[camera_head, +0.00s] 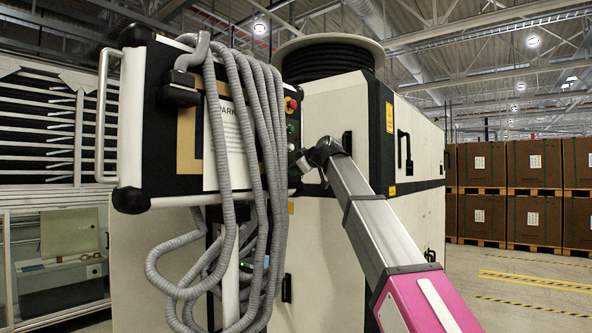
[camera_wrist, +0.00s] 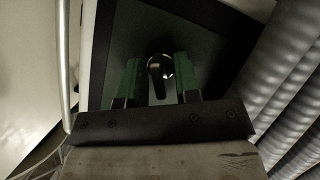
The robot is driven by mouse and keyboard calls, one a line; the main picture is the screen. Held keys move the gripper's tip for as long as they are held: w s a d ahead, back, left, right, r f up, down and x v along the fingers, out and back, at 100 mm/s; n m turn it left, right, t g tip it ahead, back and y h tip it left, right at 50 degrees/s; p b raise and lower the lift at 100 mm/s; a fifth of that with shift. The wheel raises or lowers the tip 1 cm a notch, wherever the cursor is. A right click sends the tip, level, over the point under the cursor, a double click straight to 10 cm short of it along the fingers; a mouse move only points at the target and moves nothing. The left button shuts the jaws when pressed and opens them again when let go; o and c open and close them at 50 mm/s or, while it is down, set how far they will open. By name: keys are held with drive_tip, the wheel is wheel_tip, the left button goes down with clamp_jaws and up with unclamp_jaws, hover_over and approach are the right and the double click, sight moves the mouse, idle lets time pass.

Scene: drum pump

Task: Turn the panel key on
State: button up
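The panel key (camera_wrist: 157,74) shows in the wrist view as a dark, narrow grip on a round, shiny base, set in a dark panel face. Its grip points roughly downward in the picture. My gripper (camera_wrist: 158,66) is open, with one green finger on each side of the key. A gap shows between each finger and the key, and I see no contact. In the head view the control panel (camera_head: 291,128) has a red and yellow button (camera_head: 291,105) on its narrow right face. My arm's end is beside that face, low down; the key and fingertips cannot be made out there.
Thick grey corrugated hoses (camera_head: 240,90) hang over the panel's front and also show close on the right in the wrist view (camera_wrist: 295,75). A metal handle (camera_head: 102,115) is on the panel's left. A white cabinet (camera_head: 335,110) stands behind. Open floor is at right.

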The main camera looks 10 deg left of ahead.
drive_tip(key=m+g+y, duration=0.1)
drive_tip(key=m+g, duration=0.1)
drive_tip(key=m, duration=0.1)
drive_tip(key=shift+w+m+g, duration=0.15)
drive_tip(key=shift+m+g, duration=0.15)
drive_tip(key=m+g+y, duration=0.1)
drive_tip(key=m+g, duration=0.1)
drive_tip(key=m, duration=0.2)
drive_tip(key=shift+d+g, duration=0.1)
drive_tip(key=shift+g, duration=0.2)
drive_tip(key=shift+m, duration=0.3)
idle(0.5)
drive_tip(key=o, duration=0.5)
drive_tip(key=shift+o, duration=0.2)
drive_tip(key=shift+d, duration=0.1)
drive_tip(key=v, duration=1)
drive_tip(key=shift+d, duration=0.35)
